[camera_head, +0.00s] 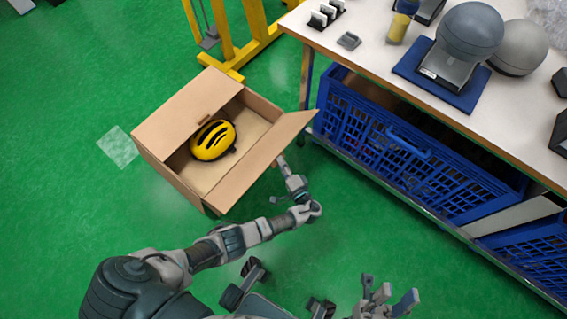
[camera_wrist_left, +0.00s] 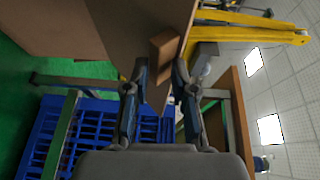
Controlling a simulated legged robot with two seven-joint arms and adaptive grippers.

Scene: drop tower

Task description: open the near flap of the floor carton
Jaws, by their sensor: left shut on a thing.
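The floor carton (camera_head: 184,183) stands on the green floor with a yellow helmet (camera_head: 213,140) inside. My left gripper (camera_head: 281,163) is at the outer side of the near flap. In the left wrist view, the fingers of my left gripper (camera_wrist_left: 158,92) are closed on the flap's cardboard, beside a small brown tab (camera_wrist_left: 164,44). My right gripper (camera_head: 388,298) is empty, fingers apart, low in the head view.
A workbench (camera_head: 365,45) stands to the right, with blue crates (camera_head: 398,150) beneath it and dark round objects on top. A yellow frame (camera_head: 240,52) stands behind the carton.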

